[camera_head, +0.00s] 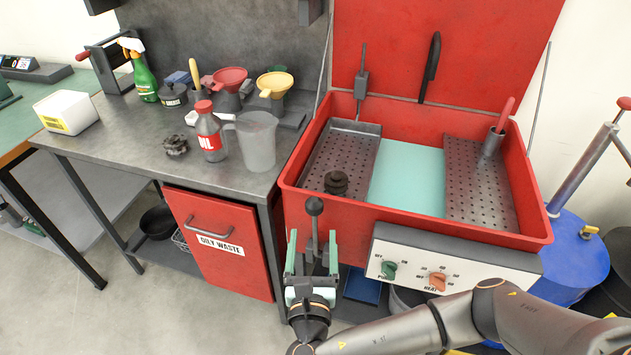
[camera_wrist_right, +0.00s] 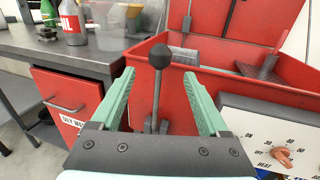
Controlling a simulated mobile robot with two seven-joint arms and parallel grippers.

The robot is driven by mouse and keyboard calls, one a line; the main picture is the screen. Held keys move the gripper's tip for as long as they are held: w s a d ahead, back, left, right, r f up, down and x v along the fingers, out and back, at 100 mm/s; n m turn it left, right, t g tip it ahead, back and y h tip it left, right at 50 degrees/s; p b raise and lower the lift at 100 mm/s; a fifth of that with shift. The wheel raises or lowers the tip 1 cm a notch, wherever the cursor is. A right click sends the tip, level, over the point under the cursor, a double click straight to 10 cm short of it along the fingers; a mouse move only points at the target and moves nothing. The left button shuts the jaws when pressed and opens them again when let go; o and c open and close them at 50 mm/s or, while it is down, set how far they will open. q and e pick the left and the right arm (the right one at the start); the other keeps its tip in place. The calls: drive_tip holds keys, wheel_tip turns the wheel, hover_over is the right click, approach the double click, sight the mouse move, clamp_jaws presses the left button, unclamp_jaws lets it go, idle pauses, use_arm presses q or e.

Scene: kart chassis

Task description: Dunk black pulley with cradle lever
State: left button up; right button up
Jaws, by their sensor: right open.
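The black pulley (camera_head: 336,183) rests on the left perforated cradle tray (camera_head: 351,143) inside the red parts washer (camera_head: 284,180), beside the pale teal liquid (camera_head: 407,176). The cradle lever (camera_head: 314,207) is a grey rod with a black ball knob, standing upright at the washer's front left. It also shows in the right wrist view (camera_wrist_right: 159,57). My right gripper (camera_head: 312,245) is open and empty in front of the washer. In the wrist view, the lever stands between the green fingers (camera_wrist_right: 160,82), with gaps on both sides. The pulley is hidden there. My left gripper is not in view.
A control panel (camera_head: 455,268) with green and orange knobs juts from the washer's front. The grey bench (camera_head: 113,140) at left holds an oil bottle (camera_head: 209,135), a clear jug (camera_head: 257,142) and funnels. A blue drum (camera_head: 571,250) stands at right.

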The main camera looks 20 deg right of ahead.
drive_tip(key=x, duration=1.2)
drive_tip(key=shift+w, duration=0.1)
clamp_jaws()
idle(1.1)
